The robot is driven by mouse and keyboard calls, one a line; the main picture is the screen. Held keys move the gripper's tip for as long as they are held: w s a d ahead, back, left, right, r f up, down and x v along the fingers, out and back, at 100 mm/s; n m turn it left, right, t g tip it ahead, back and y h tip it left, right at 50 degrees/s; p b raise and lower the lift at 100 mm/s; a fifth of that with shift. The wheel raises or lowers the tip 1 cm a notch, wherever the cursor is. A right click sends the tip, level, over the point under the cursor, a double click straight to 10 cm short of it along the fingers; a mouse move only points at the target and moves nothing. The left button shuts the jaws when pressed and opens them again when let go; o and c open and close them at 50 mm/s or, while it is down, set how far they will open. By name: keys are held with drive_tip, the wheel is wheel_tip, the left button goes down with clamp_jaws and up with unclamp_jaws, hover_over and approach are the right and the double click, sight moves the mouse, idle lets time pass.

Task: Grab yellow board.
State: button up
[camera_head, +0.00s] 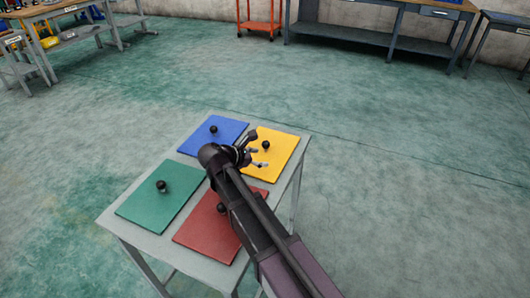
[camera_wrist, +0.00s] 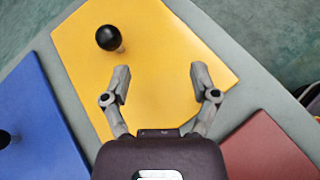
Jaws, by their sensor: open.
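The yellow board (camera_head: 280,151) lies flat at the far right corner of the grey table, with a black ball knob (camera_head: 266,145) standing on it. In the wrist view the yellow board (camera_wrist: 165,50) fills the middle, and its knob (camera_wrist: 109,38) is at the upper left, beyond the fingertips. My gripper (camera_head: 260,156) is above the near left part of the board. In the wrist view my gripper (camera_wrist: 160,82) has its two fingers spread, with nothing between them but the yellow surface below. The knob is outside the fingers, ahead of the left one. My arm hides part of the board.
On the same table (camera_head: 109,213) lie a blue board (camera_head: 220,139), a green board (camera_head: 150,205) and a red board (camera_head: 200,240), each with a black knob. The red one is partly under my arm. Workbenches (camera_head: 375,42) and an orange cart (camera_head: 259,27) stand far back. The floor between is clear.

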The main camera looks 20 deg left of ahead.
sight(263, 148)
drive_tip(key=s+a+n, duration=0.1)
drive_tip(key=a, duration=0.1)
drive_tip(key=a+r+n+t, duration=0.1)
drive_tip(key=a, duration=0.2)
drive_tip(key=s+a+r+n+t, duration=0.1)
drive_tip(key=a, duration=0.1)
drive_tip(key=shift+s+a, duration=0.2)
drive_tip(key=shift+s, duration=0.15)
drive_tip(key=shift+w, duration=0.1)
drive_tip(key=shift+b+x, duration=1.65)
drive_tip(key=shift+x, duration=2.6)
drive_tip(key=shift+f, duration=0.1)
drive_tip(key=shift+b+x, duration=1.05)
drive_tip(key=shift+x, duration=1.55)
drive_tip(key=shift+f, duration=0.1)
clamp_jaws()
